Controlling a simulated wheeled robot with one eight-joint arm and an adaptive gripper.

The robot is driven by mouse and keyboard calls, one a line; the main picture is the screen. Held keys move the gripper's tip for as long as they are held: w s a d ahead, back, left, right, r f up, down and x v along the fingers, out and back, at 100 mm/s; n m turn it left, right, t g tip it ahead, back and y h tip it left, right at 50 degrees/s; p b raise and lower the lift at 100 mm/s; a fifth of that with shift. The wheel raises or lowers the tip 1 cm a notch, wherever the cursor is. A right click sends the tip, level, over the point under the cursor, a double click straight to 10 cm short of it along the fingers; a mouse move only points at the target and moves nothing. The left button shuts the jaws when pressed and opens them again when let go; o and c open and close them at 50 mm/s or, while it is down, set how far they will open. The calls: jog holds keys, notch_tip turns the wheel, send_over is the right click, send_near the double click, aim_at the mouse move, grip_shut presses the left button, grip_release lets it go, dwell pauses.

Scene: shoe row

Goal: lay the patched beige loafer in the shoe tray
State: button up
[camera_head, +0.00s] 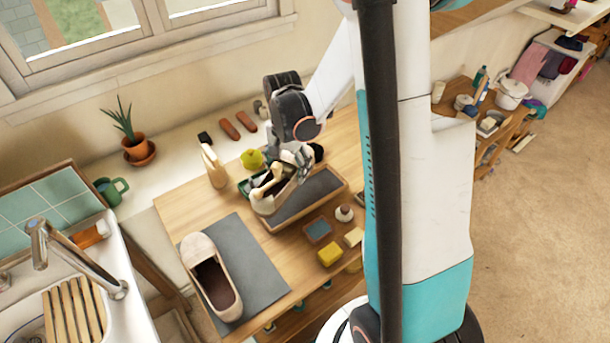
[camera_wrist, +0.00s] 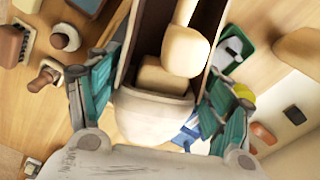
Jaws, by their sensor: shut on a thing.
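My gripper (camera_head: 296,158) is shut on a beige loafer (camera_head: 268,203) at the left end of the shoe tray (camera_head: 338,194), a wooden-rimmed tray with a dark base. In the wrist view the pale heel (camera_wrist: 150,118) sits between the green-padded fingers, and a wooden shoe tree (camera_wrist: 186,50) fills the opening. Whether this loafer touches the tray is unclear. No patch shows on it. A second beige loafer (camera_head: 203,249), empty and dark inside, lies on the grey mat (camera_head: 259,262) at front left.
A yellow block (camera_head: 330,255), a blue pad (camera_head: 317,230) and a knobbed brush (camera_head: 345,213) lie in front of the tray. A pale upright item (camera_head: 213,165) and a yellow-green round thing (camera_head: 252,159) stand behind left. The sink (camera_head: 122,325) is at the left.

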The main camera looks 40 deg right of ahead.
jog(key=d+f+m, duration=0.1)
jog(key=s+d+f+m, duration=0.1)
jog(key=m, duration=0.1)
jog(key=s+d+f+m+b, duration=0.1)
jog(key=d+m, duration=0.1)
jog(key=shift+s+d, duration=0.1)
jog(key=shift+s, duration=0.05)
jog(key=shift+f+b, duration=1.1)
jog(key=shift+f, duration=0.75)
jog(key=shift+f+b, duration=0.35)
jog(key=shift+r, duration=0.1)
jog(key=o, duration=1.5)
jog(key=shift+c, duration=1.2)
jog(key=shift+r, duration=0.1)
